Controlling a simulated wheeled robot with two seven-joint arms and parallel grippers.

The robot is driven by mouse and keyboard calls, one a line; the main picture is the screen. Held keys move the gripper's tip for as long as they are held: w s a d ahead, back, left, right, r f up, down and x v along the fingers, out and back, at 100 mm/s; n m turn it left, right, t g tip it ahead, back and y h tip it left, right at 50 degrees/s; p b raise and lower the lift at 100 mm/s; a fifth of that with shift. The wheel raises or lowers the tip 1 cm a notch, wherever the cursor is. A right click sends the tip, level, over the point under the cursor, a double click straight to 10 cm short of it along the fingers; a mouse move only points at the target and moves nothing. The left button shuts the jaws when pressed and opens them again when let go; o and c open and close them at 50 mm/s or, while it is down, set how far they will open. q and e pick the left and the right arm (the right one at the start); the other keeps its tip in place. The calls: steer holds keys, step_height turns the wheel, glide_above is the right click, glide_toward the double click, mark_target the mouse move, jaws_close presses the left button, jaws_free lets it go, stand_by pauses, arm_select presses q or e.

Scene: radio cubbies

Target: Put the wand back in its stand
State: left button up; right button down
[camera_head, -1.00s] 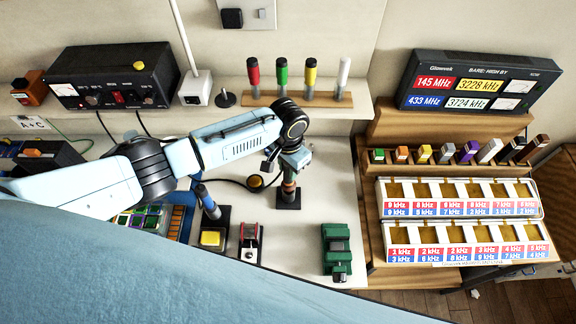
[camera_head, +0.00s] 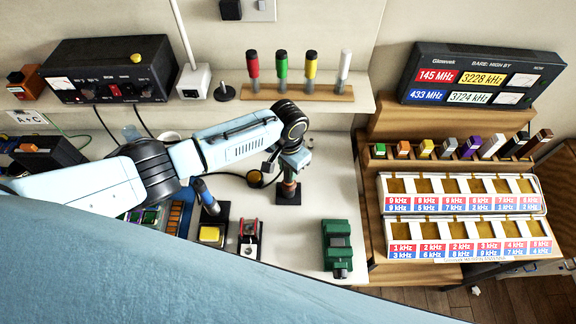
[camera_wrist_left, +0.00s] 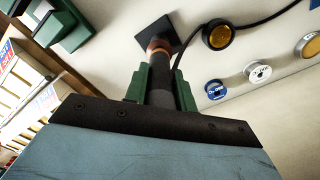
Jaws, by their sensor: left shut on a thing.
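A dark upright rod with a copper-coloured ring low on it, which I take for the wand (camera_wrist_left: 161,95), is between the green fingers of my left gripper (camera_wrist_left: 162,82). The left gripper (camera_head: 292,160) is shut on it. Below the ring is a black square base (camera_head: 288,196), which I take for the stand; it also shows in the wrist view (camera_wrist_left: 176,32). The rod looks in line with the base. I cannot tell whether it is fully seated there. My right gripper is not in view.
A black cable runs past a round amber-topped piece (camera_head: 254,178). Coloured posts (camera_head: 282,72) line the shelf above. A labelled rack (camera_head: 462,190) is at right.

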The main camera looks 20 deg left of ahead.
arm_select(q)
steer(key=o, duration=1.9)
steer(key=shift+r, duration=0.15)
steer(key=shift+r+p, duration=2.25)
steer(key=shift+p, duration=0.05)
steer(key=shift+r, duration=2.15)
